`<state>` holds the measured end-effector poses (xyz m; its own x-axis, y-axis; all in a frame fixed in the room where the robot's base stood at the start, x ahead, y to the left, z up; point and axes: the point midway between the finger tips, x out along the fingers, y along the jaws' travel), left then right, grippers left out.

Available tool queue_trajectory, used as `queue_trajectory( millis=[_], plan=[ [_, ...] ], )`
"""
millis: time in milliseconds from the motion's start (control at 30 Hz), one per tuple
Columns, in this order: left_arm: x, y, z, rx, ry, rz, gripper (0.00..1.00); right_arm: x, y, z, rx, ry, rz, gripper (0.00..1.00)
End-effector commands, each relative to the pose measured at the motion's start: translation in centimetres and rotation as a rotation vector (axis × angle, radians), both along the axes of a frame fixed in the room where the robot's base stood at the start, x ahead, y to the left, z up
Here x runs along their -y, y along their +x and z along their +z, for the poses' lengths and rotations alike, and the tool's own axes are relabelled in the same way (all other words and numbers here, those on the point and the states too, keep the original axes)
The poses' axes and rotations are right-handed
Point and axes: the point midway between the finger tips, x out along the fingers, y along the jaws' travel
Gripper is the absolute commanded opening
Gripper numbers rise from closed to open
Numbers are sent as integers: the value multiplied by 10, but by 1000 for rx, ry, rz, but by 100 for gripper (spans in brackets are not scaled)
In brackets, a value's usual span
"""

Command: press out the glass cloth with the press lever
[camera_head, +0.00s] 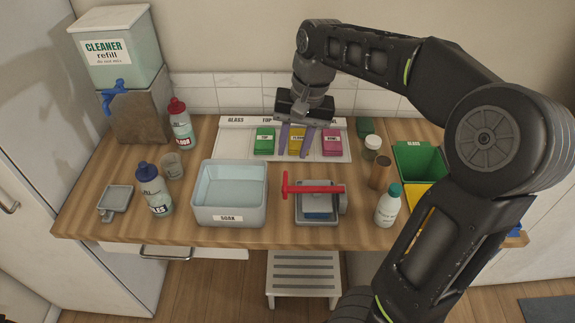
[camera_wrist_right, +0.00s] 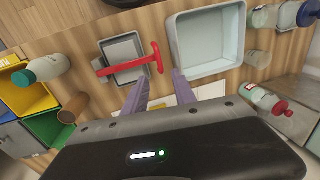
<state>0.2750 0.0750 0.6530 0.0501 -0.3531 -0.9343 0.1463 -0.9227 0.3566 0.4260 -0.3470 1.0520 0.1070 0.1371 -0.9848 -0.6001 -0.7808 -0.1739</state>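The press (camera_head: 320,208) stands right of the soak basin, a grey box with a red lever (camera_head: 313,188) lying across it. In the right wrist view the press (camera_wrist_right: 125,48) and red lever (camera_wrist_right: 131,66) lie beyond the fingertips. My right gripper (camera_head: 296,147) is open and empty behind the press, above the cloth rack, apart from the lever. It also shows in the right wrist view (camera_wrist_right: 159,84). My left gripper is not in view.
The soak basin (camera_head: 230,216) stands left of the press. The rack (camera_head: 228,142) behind holds green, yellow and pink cloths; its left slot is empty. A white bottle (camera_head: 387,207), a brown cup (camera_head: 380,172) and green and yellow bins (camera_head: 420,158) stand right. Bottles stand left.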

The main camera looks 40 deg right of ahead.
Motion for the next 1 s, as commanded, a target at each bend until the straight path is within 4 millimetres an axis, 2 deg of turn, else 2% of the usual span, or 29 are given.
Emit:
queue_trajectory(
  millis=[267, 633, 800, 1000],
  plan=[
    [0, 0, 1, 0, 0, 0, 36, -2, 1, -16, -4, 0, 1, 33],
    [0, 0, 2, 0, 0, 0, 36, -10, 7, -69, -4, 1, 1, 33],
    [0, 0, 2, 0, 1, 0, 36, -11, 8, -78, -2, 0, 1, 33],
    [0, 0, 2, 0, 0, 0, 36, -11, 8, -78, -1, 1, 0, 33]
  ],
)
